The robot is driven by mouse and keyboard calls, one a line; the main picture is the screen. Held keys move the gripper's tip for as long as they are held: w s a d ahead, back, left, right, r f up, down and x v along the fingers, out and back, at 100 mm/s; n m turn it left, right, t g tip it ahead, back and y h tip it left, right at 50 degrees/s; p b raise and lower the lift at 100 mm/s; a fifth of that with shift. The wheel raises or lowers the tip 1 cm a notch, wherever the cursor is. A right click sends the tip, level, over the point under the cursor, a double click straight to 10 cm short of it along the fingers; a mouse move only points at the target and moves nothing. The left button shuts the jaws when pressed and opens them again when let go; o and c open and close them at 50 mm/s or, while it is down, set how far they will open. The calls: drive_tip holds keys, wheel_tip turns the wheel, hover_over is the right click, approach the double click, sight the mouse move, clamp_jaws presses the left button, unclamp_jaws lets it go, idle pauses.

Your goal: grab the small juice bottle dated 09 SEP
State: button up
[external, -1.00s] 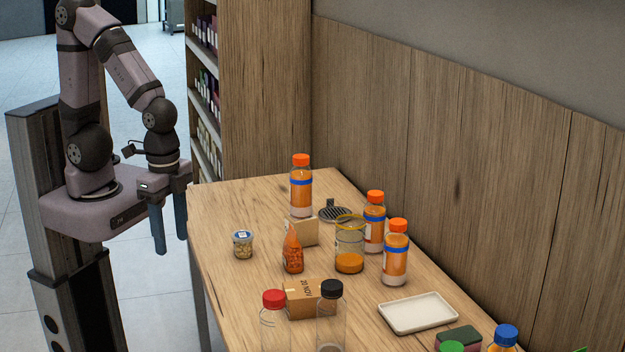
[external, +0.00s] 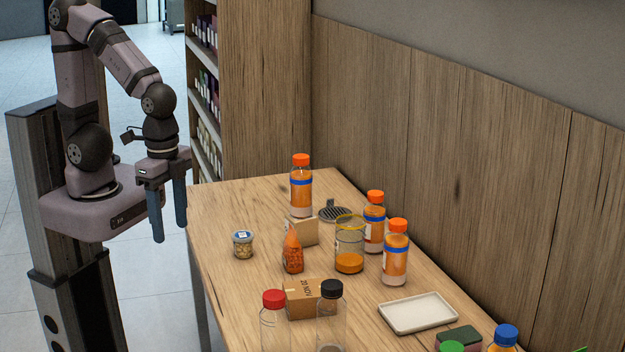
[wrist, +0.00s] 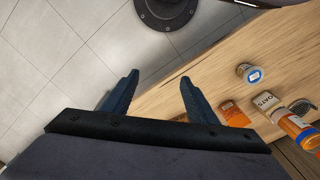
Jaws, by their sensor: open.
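Three orange-capped juice bottles with blue bands stand on the table: one at the back (external: 301,199), one right of the glass (external: 374,233) and one nearer (external: 395,264). Their dates cannot be read, so I cannot tell which is 09 SEP. The wrist view shows one orange bottle with a blue band (wrist: 297,131) at its right edge. My gripper (external: 170,232) is open and empty, left of the table's left edge and well away from the bottles. In the wrist view its two fingers (wrist: 160,76) are spread apart.
A small jar (external: 243,245), an orange pointed-top container (external: 292,255), a glass (external: 349,248) and a cardboard box (external: 311,298) stand among the bottles. A white tray (external: 417,313) lies at right. Red- and black-capped bottles are in front. Wooden panels border the right side.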

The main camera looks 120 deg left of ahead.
drive_tip(key=w+a+f+n+t+y+b, duration=0.1)
drive_tip(key=w+a+t+b, duration=0.2)
drive_tip(key=w, duration=0.6)
drive_tip(key=w+a+f+n+t+b, duration=0.1)
drive_tip(key=w+a+t+b, duration=0.25)
drive_tip(key=w, duration=0.55)
drive_tip(key=w+a+f+n+t+y+b, duration=0.1)
drive_tip(key=w+a+t+b, duration=0.25)
drive_tip(key=w, duration=0.55)
drive_tip(key=w+a+r+n+t+y+b, duration=0.2)
drive_tip(key=w+a+y+b, duration=0.25)
drive_tip(key=a, duration=0.45)
drive_tip(key=w+a+r+n+t+y+b, duration=0.1)
drive_tip(key=w+a+n+t+y+b, duration=0.15)
drive_tip(key=w+a, duration=0.45)
drive_tip(key=s+a+f+y, duration=0.1)
drive_tip(key=s+a+f, duration=0.2)
drive_tip(key=f, duration=0.3)
drive_tip(key=p+x, duration=0.1)
drive_tip(key=x, duration=0.6)
drive_tip(key=shift+w+a+r, duration=0.15)
drive_tip(key=shift+w+r, duration=0.1)
drive_tip(key=shift+m, duration=0.25)
